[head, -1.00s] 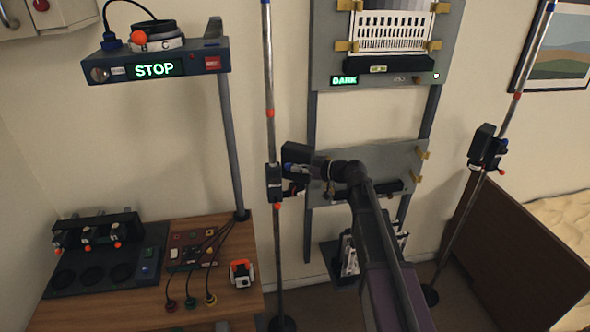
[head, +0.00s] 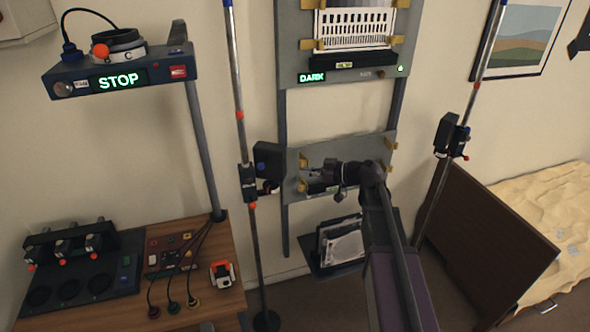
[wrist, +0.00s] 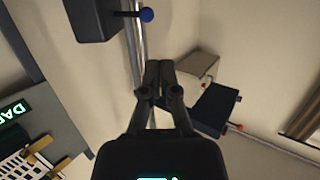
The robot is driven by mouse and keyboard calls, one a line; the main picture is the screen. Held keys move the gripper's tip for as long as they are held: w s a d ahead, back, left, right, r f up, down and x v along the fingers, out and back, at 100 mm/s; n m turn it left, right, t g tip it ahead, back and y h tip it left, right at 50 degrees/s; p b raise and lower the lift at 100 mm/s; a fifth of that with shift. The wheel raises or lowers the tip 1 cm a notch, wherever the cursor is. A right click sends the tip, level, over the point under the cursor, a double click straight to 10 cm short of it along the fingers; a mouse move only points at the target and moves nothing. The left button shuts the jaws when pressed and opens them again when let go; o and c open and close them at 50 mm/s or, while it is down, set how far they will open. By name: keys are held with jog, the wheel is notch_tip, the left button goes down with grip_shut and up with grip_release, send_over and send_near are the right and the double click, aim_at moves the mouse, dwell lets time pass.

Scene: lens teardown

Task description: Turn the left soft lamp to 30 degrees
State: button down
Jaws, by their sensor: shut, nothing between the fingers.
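The left soft lamp (head: 267,159) is a dark box-shaped head clamped to the left chrome pole, facing right in the head view. A small pale and red part sits below it.
The grey panel with the DARK sign (head: 312,77) stands right of the left pole. A second lamp (head: 450,136) is on the right pole. The STOP shelf (head: 118,80) and the wooden desk (head: 190,318) are at the left. A brown bed board (head: 490,240) stands at right.

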jog(key=shift+s+d+r, duration=0.1)
jog(key=shift+s+d, duration=0.1)
jog(key=shift+d, duration=0.15)
jog(key=s+d+f+m+g+h+b, duration=0.1)
jog(key=s+d+f+m+h+b, duration=0.1)
jog(key=s+d+f+m+h, duration=0.1)
jog(key=s+d+f+m+g+h+b, duration=0.2)
jog(key=s+f+m+h, duration=0.4)
jog(key=s+f, duration=0.4)
jog(key=s+d+f+m+g+h+b, duration=0.2)
jog(key=s+d+f+m+h+b, duration=0.2)
jog(key=f, duration=0.5)
jog(key=s+d+m+h, duration=0.1)
jog(key=s+d, duration=0.1)
jog(key=s, duration=0.1)
jog(key=shift+f+h, duration=0.3)
jog(key=shift+f, duration=0.05)
